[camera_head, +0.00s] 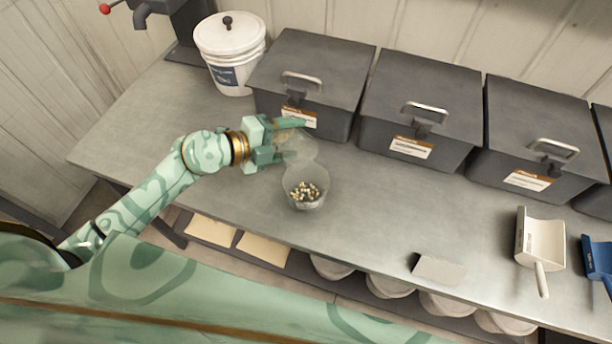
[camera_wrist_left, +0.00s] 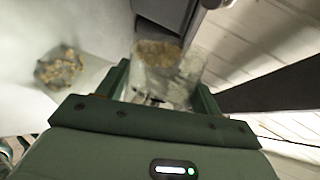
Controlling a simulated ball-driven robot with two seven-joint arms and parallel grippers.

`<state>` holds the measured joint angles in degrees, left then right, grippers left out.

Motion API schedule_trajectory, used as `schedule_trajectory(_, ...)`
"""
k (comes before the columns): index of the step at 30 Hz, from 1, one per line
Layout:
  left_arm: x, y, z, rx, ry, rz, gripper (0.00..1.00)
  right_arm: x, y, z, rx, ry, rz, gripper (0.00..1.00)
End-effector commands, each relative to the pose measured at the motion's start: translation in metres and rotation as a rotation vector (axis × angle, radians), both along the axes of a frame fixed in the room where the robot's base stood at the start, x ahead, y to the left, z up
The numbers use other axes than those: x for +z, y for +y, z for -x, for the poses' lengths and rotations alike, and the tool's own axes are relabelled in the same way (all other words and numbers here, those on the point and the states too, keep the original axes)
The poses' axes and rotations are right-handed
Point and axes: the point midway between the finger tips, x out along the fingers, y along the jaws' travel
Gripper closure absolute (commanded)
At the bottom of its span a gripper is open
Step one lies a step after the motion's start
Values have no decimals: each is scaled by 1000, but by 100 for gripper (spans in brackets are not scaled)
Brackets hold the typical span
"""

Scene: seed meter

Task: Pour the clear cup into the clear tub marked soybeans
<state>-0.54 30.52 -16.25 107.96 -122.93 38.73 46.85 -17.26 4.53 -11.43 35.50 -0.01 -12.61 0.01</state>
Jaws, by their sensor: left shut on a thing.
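My left gripper (camera_head: 296,139) is shut on a clear cup (camera_head: 303,149), which also shows between the fingers in the left wrist view (camera_wrist_left: 180,75). Tan grains lie in the cup, gathered toward one side. I cannot tell for sure how far the cup is tilted. A clear tub (camera_head: 306,194) stands on the bench just in front of the cup, holding a small heap of pale and dark pieces. The tub also shows at the left of the wrist view (camera_wrist_left: 58,68), apart from the cup. I cannot read any marking on it. My right gripper is not in view.
Grey lidded bins (camera_head: 420,95) line the back of the bench (camera_head: 225,190), the nearest close behind the cup. A white bucket (camera_head: 230,55) stands at the back left. A white scoop (camera_head: 530,240) and a blue scoop (camera_head: 598,262) lie at the right.

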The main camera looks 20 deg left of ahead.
Motion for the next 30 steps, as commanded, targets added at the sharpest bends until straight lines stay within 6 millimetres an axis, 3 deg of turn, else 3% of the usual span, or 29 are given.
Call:
schedule_trajectory(1, 8, -1, 1, 1, -16, -16, 56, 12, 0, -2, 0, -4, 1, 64)
schedule_trajectory(7, 14, -3, 3, 2, -84, -93, 56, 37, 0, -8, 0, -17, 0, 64)
schedule_trajectory(14, 2, -6, 5, 1, -135, -151, 56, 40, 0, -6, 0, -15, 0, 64)
schedule_trajectory(30, 0, -8, 7, 0, -184, -203, 56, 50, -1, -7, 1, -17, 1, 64)
